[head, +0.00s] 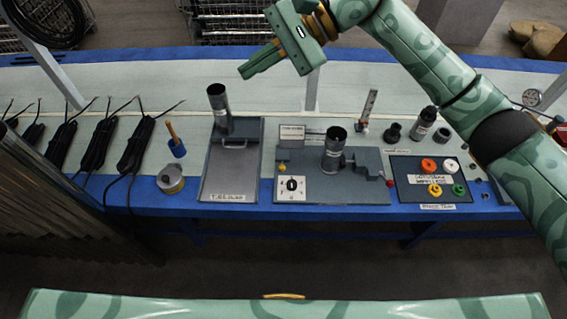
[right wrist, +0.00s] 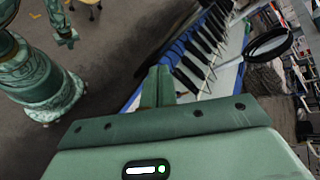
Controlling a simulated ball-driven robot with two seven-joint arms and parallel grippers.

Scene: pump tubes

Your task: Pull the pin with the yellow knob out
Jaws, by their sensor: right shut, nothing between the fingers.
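The small yellow knob (head: 281,167) shows at the left end of a grey fixture (head: 345,187) on the bench. Its pin cannot be made out at this size. A dark tube (head: 334,150) stands upright on the fixture, and a red knob (head: 389,182) is at its right end. My right gripper (head: 243,72) is shut and empty, above the back of the bench and well apart from the yellow knob. Its closed fingers also show in the right wrist view (right wrist: 158,88), pointing along the bench; the knob is not seen there.
Left of the fixture is a grey plate (head: 230,185) with another upright tube (head: 218,105). Right is a dark tray (head: 410,190) with coloured rings. Several black cable bundles (head: 97,145) lie at the left. A thin upright post (head: 368,108) stands behind the fixture.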

